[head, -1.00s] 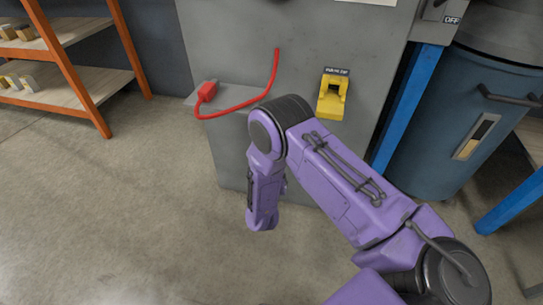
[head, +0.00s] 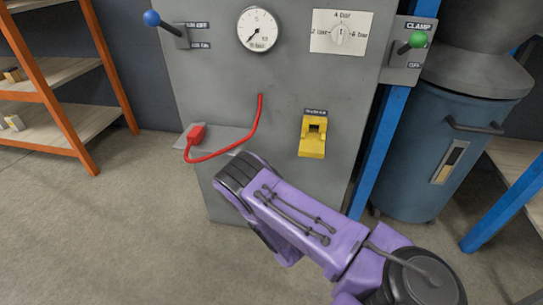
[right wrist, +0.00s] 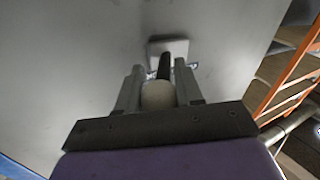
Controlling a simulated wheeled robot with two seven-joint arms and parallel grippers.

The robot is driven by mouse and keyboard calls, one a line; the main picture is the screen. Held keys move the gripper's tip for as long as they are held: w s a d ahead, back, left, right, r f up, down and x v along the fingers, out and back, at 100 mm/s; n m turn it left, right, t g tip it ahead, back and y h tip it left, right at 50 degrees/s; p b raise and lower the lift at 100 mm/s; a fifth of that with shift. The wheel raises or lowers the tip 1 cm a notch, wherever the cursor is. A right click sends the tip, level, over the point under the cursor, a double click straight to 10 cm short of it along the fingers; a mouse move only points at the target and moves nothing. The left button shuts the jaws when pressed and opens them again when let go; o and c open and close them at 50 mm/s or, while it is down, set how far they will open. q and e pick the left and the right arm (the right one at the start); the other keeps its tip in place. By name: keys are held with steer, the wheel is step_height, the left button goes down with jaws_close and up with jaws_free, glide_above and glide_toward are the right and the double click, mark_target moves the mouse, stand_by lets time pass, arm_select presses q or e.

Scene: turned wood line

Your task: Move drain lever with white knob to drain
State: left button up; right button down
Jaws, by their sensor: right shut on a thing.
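The white knob (right wrist: 158,96) of the drain lever sits between the two fingers of my right gripper (right wrist: 158,72) in the right wrist view. The gripper is shut on it. The lever's dark rod (right wrist: 164,67) runs from the knob to a small pale plate (right wrist: 168,46) on the grey panel. A label beside the plate is partly covered and unreadable. In the head view my purple right arm crosses the lower middle and hides the gripper and this lever. My left gripper is in neither view.
A green-knobbed clamp lever (head: 418,40) is at right. Shelving (head: 60,75) stands left, a blue drum (head: 420,150) right.

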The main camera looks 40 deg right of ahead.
steer(key=shift+d, duration=0.1)
steer(key=c, duration=0.8)
jaws_free()
steer(key=shift+s, duration=0.1)
steer(key=p+v, duration=0.2)
steer(key=v, duration=0.8)
steer(key=shift+s+a+p, duration=0.2)
steer(key=shift+p, duration=0.2)
